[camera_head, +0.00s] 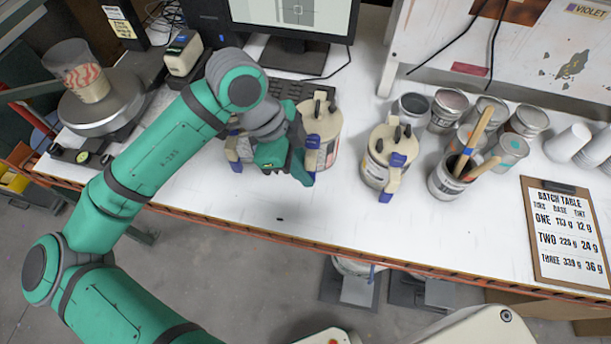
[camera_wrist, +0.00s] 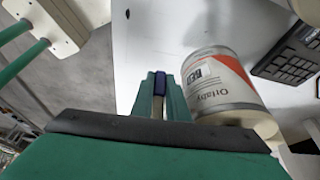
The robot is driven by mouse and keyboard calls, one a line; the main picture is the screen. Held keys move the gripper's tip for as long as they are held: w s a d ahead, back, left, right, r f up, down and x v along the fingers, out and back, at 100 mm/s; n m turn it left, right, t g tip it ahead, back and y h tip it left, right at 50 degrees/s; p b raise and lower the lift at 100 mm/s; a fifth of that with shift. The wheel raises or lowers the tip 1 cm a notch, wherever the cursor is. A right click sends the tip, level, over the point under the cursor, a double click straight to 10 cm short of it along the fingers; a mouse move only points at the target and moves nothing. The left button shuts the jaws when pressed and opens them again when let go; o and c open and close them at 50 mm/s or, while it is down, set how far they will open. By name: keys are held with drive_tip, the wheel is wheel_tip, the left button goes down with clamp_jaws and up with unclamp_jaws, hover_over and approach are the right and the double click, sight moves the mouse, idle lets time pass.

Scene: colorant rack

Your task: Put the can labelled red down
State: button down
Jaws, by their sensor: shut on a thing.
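The can labelled red (camera_wrist: 225,85) shows its white and red label with RED on it in the wrist view, beside my fingers. In the head view I take it to be the cream-topped can (camera_head: 322,120) just right of my gripper (camera_head: 300,168). My gripper also shows in the wrist view (camera_wrist: 160,88), where its green fingers are shut around a blue and cream handle. The join between handle and can is partly hidden. I cannot tell whether the can's base touches the white table (camera_head: 250,205).
A similar can is partly hidden behind my wrist on the left. Another handled can (camera_head: 377,165) stands to the right. Several paint tins stand further right, one holding sticks (camera_head: 450,182). A keyboard (camera_head: 290,90) lies behind, a scale (camera_head: 100,112) at left. The front table strip is mostly clear.

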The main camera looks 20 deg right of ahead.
sight(312, 142)
drive_tip(key=shift+f, duration=2.2)
drive_tip(key=shift+f, duration=0.1)
drive_tip(key=c, duration=1.7)
unclamp_jaws()
drive_tip(key=v, duration=1.2)
